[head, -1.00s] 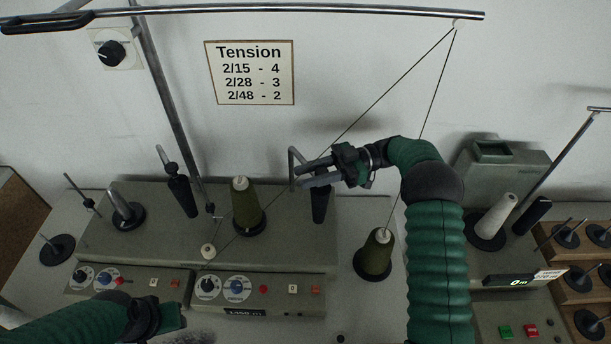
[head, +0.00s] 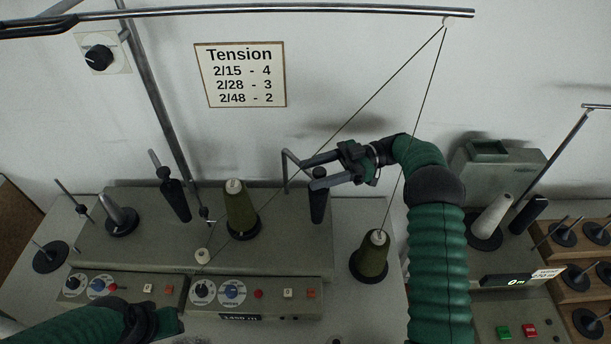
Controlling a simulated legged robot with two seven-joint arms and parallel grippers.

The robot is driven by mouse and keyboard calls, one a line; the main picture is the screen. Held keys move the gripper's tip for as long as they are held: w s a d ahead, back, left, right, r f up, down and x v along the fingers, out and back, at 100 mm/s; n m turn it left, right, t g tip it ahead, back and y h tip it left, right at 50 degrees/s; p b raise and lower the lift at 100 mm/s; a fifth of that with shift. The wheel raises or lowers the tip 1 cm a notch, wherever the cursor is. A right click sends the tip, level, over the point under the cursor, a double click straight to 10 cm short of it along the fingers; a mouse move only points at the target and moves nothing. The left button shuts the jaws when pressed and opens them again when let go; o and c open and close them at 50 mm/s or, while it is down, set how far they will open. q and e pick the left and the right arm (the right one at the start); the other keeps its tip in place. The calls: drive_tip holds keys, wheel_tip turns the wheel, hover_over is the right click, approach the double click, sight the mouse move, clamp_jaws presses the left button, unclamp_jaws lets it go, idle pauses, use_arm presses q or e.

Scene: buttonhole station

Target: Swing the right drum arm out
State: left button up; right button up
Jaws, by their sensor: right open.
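The right drum arm is a bent grey rod (head: 287,168) at the back of the winder, right of the olive cone (head: 238,210). A black drum (head: 319,203) stands beside it, its top partly covered by my gripper. My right gripper (head: 309,174) is open, its fingers pointing left at the rod and over the drum top. I cannot tell whether a finger touches either one. The left drum (head: 175,198) is black and tilted, left of the olive cone. My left gripper (head: 165,321) is low at the left, partly cut off, with its jaws unclear.
Yarn runs from the overhead rail (head: 300,13) down past my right arm to a second olive cone (head: 374,255). The control panel (head: 270,296) is in front of the winder. Another machine (head: 500,165) with a white cone (head: 492,216) stands at the right.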

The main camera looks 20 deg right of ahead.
drive_tip(key=d, duration=0.4)
drive_tip(key=shift+w+d, duration=0.2)
drive_tip(key=shift+d, duration=0.1)
drive_tip(key=shift+a, duration=0.1)
